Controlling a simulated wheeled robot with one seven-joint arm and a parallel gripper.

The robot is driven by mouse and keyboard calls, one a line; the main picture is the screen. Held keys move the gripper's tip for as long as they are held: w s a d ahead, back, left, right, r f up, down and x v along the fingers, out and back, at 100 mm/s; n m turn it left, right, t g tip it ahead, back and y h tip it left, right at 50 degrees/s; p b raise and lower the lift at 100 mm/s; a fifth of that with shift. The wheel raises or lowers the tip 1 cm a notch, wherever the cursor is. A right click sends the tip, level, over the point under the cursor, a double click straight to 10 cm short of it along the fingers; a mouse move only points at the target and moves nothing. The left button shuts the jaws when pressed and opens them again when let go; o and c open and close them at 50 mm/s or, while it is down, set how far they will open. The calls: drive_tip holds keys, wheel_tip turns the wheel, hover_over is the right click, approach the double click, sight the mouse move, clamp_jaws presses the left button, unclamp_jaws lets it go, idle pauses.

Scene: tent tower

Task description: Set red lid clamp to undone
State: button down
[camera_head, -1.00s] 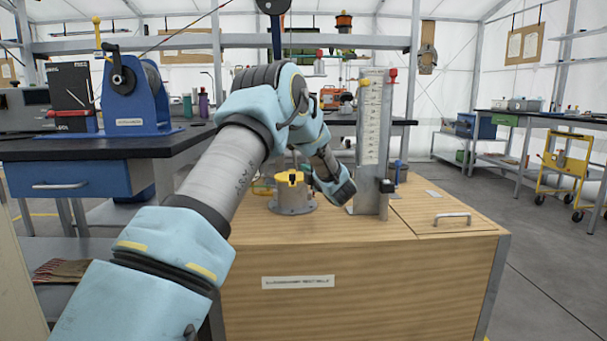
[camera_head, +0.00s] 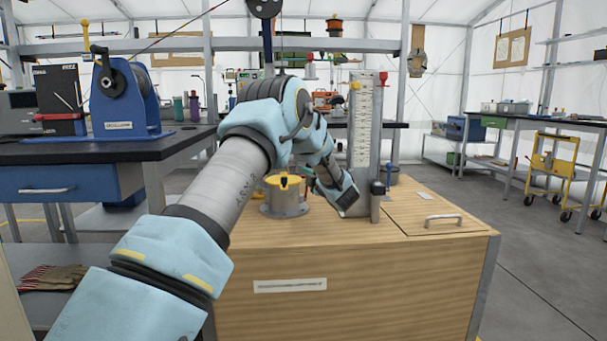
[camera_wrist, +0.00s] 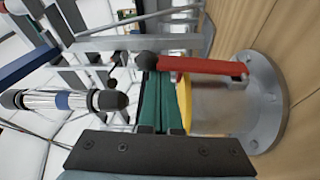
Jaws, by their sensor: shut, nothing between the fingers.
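The red lid clamp (camera_wrist: 205,65) shows in the wrist view as a red lever with a black ball end, lying across above a grey metal pot. The pot's flange (camera_wrist: 268,102) is bolted to the wooden top, and a strip of its yellow lid (camera_wrist: 187,106) shows. In the head view the pot (camera_head: 284,204) and yellow lid (camera_head: 275,181) stand left of my wrist; I cannot make out the red clamp there. My gripper (camera_wrist: 163,76) has dark green fingers, shut together and empty. Their tips are close to the lever's ball end; contact is unclear.
A tall perforated metal upright (camera_head: 362,130) stands just right of my wrist, with a dark-topped post (camera_head: 376,205) before it. A hatch handle (camera_head: 443,218) lies on the wooden cabinet's right. A blue winch (camera_head: 125,100) stands on the left bench.

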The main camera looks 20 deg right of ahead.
drive_tip(key=shift+s+d+f+m+t+h+b, duration=0.15)
drive_tip(key=shift+d+f+m+t+b, duration=0.15)
drive_tip(key=shift+d+m, duration=0.6)
drive_tip(key=shift+s+d+f+m+t+h+b, duration=0.1)
drive_tip(key=shift+s+d+f+m+t+b, duration=0.15)
drive_tip(key=shift+d+m, duration=0.65)
drive_tip(key=shift+s+d+f+m+t+h+b, duration=0.15)
drive_tip(key=shift+d+f+m+t+b, duration=0.15)
drive_tip(key=shift+d+m, duration=0.55)
drive_tip(key=shift+w+r, duration=0.1)
